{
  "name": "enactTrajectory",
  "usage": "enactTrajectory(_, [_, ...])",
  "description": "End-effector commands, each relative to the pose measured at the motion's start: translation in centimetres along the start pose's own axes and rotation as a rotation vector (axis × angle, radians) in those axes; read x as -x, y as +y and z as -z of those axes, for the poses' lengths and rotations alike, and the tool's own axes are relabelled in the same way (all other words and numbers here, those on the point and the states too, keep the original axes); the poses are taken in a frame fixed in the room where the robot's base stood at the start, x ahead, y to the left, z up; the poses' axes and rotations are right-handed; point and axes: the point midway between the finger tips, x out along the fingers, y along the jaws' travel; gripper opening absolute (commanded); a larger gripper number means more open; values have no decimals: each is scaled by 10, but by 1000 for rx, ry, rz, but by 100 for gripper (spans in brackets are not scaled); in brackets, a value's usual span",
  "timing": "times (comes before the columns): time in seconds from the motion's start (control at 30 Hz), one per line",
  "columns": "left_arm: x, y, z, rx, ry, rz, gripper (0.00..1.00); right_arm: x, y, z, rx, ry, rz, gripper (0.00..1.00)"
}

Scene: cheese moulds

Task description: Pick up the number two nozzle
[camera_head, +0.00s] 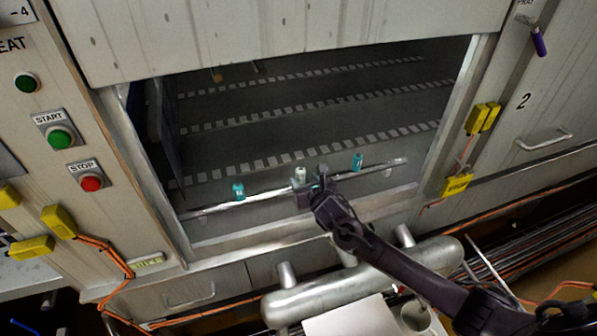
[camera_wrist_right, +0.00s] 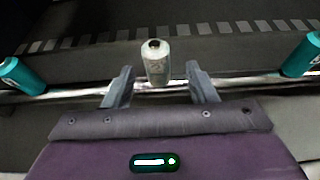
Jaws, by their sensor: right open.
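Three nozzles stand along a shiny metal bar (camera_head: 265,197) across the machine opening. The left one is teal (camera_head: 238,191), the right one is teal (camera_head: 357,162), and the middle one is pale grey-white (camera_head: 300,174). I cannot read a clear number on the middle one. My right gripper (camera_head: 309,179) is open at the middle nozzle. In the right wrist view, that pale nozzle (camera_wrist_right: 157,57) stands upright in the gap between the two fingers, with space on both sides. The teal nozzles (camera_wrist_right: 22,76) and (camera_wrist_right: 301,54) lie outside the fingers. My left gripper is not in view.
The dark opening (camera_head: 300,110) behind the bar holds rows of pale squares. A side panel has a green start button (camera_head: 61,138) and a red stop button (camera_head: 91,183). A silver cylinder (camera_head: 350,283) lies below my right arm. Orange cables run along the machine's base.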

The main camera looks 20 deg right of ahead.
Motion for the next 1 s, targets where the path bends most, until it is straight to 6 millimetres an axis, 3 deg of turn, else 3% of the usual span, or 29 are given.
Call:
enactTrajectory(0.6, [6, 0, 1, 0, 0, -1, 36, -56, 3, -6, -4, 0, 0, 51])
enactTrajectory(0.9, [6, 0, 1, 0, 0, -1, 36, -60, 3, -6, -2, 1, -1, 51])
enactTrajectory(1.0, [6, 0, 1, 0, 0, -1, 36, -60, 3, -6, -2, 1, -1, 41])
